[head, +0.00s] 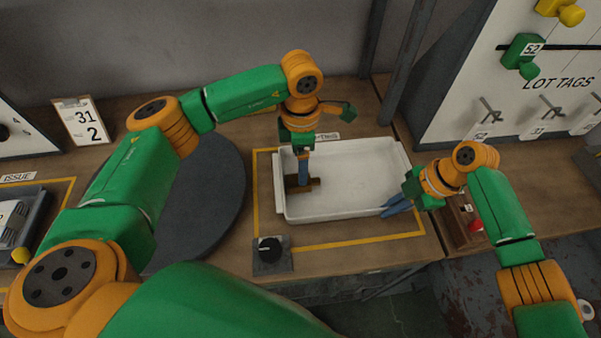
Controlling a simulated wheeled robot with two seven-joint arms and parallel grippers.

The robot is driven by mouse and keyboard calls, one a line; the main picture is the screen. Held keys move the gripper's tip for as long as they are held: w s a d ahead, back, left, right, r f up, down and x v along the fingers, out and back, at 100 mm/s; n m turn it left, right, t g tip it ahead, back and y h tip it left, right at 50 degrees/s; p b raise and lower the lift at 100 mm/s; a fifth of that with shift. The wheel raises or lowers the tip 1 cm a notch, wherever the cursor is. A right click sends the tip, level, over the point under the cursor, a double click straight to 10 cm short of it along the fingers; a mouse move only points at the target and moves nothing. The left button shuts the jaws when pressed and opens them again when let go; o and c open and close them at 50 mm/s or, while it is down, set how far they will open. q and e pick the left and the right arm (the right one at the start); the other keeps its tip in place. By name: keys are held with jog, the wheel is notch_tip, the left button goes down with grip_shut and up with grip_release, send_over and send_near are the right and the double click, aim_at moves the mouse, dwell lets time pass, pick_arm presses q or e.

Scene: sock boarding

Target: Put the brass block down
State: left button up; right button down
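The brass block (293,187), dark and brownish, is at the left end of the white tray (345,213). My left gripper (304,178) points straight down into the tray, with its blue fingers on the block, and looks shut on it. Part of the block is hidden behind the fingers. I cannot tell whether the block touches the tray floor. My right gripper (384,211) is at the tray's front right corner, its blue fingers over the rim and pointing left. It holds nothing that I can see; its fingers lie close together, and their gap is unclear.
A yellow line (345,243) frames the tray area. A control knob box (270,254) stands in front. A dark round plate (215,205) lies left, partly under my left arm. A small wooden box (461,225) with a red item is right. The tray's middle is clear.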

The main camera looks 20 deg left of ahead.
pick_arm(q)
notch_tip(320, 180, up, 6)
jog(key=shift+f, duration=0.15)
pick_arm(e)
jog(key=c, duration=1)
grip_release()
jog(key=shift+o, duration=0.2)
